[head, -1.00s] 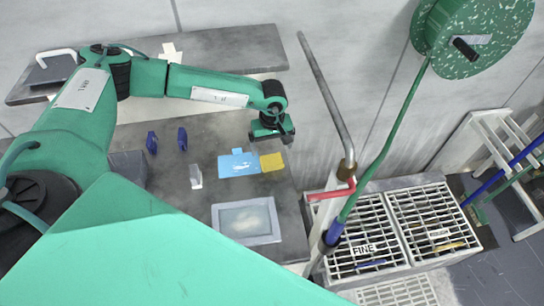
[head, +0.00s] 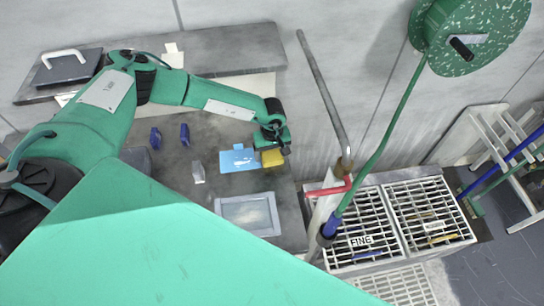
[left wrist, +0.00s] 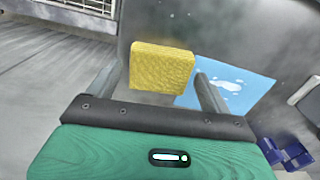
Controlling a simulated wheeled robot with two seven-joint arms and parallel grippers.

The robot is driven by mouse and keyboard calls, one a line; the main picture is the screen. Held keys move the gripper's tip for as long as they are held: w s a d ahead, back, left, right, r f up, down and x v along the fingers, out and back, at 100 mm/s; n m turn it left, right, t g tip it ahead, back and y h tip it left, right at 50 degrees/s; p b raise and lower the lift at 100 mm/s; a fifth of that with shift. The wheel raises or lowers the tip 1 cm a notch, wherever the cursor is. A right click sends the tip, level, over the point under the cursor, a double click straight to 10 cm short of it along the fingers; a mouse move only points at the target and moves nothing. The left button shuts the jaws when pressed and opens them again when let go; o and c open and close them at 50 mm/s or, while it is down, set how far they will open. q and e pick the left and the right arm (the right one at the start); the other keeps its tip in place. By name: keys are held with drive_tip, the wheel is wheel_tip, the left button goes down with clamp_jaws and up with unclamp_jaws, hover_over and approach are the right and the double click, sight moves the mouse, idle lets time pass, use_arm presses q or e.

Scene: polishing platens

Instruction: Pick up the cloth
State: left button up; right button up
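A yellow textured cloth-like pad (head: 272,158) lies on the grey bench beside a flat blue sheet (head: 239,160) with white marks. I cannot tell for sure which of the two is the cloth. My left gripper (head: 274,146) is right over the yellow pad in the head view. In the left wrist view the gripper (left wrist: 156,82) is open, with its two fingers apart. The yellow pad (left wrist: 161,67) shows between and just beyond the fingertips, and the blue sheet (left wrist: 232,86) is to the right. Whether a finger touches the pad is unclear. My right gripper is not seen.
Two dark blue objects (head: 155,137) and a small pale block (head: 198,172) stand left of the sheet. A framed plate (head: 248,215) lies nearer.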

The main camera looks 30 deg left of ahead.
sight(272, 155)
use_arm(q)
drive_tip(key=c, duration=0.7)
drive_tip(key=shift+r, duration=0.1)
drive_tip(key=shift+r+b, duration=0.3)
drive_tip(key=shift+r, duration=0.2)
wheel_tip(272, 155, up, 19)
drive_tip(key=b, duration=0.6)
drive_tip(key=o, duration=0.4)
drive_tip(key=shift+f, duration=0.1)
drive_tip(key=shift+c, duration=0.2)
drive_tip(key=c, duration=0.3)
drive_tip(key=shift+d+f, duration=0.1)
